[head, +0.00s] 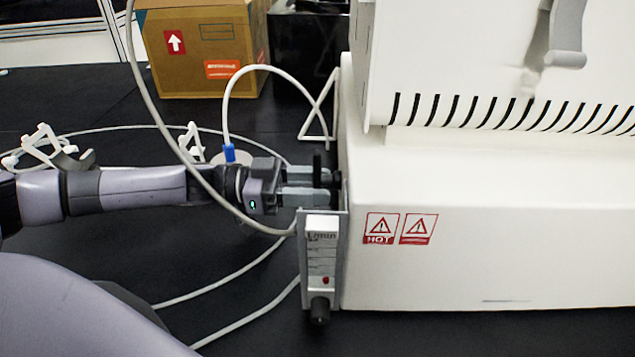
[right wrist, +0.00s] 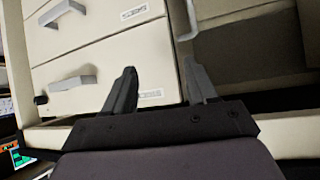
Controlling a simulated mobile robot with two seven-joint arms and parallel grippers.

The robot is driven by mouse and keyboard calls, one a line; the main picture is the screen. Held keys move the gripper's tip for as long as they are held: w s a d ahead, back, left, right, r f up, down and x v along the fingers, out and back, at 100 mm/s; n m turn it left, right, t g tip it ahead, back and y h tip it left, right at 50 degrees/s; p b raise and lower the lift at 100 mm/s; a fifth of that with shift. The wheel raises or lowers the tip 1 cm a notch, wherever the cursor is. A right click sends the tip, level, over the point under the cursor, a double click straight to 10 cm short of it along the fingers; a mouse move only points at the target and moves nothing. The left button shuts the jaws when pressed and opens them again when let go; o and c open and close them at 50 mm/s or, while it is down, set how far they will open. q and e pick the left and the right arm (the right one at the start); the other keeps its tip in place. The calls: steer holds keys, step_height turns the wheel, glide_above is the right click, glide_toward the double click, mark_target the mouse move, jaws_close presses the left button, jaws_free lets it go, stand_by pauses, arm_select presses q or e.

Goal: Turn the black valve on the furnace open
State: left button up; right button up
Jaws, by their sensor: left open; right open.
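The white furnace (head: 490,240) fills the right of the head view, with red HOT warning labels on its front. A black valve (head: 318,165) shows at its left side, partly hidden by my gripper. My left gripper (head: 312,185) is open, with its grey fingers reaching right toward the furnace side and the valve's black part standing between or just behind them. I cannot tell whether the fingers touch it. My right gripper (right wrist: 165,90) is open and empty in the right wrist view, away from the furnace, facing white drawers.
A flow meter (head: 321,265) with a black knob hangs just below my left fingers. White hoses (head: 235,270) loop around my left arm. A cardboard box (head: 205,45) stands behind. White drawers (right wrist: 100,60) with grey handles are near my right gripper. The black tabletop (head: 420,335) is clear in front.

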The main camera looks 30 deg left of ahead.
arm_select(q)
steer(key=shift+w+d, duration=0.2)
steer(key=shift+d, duration=0.2)
jaws_close()
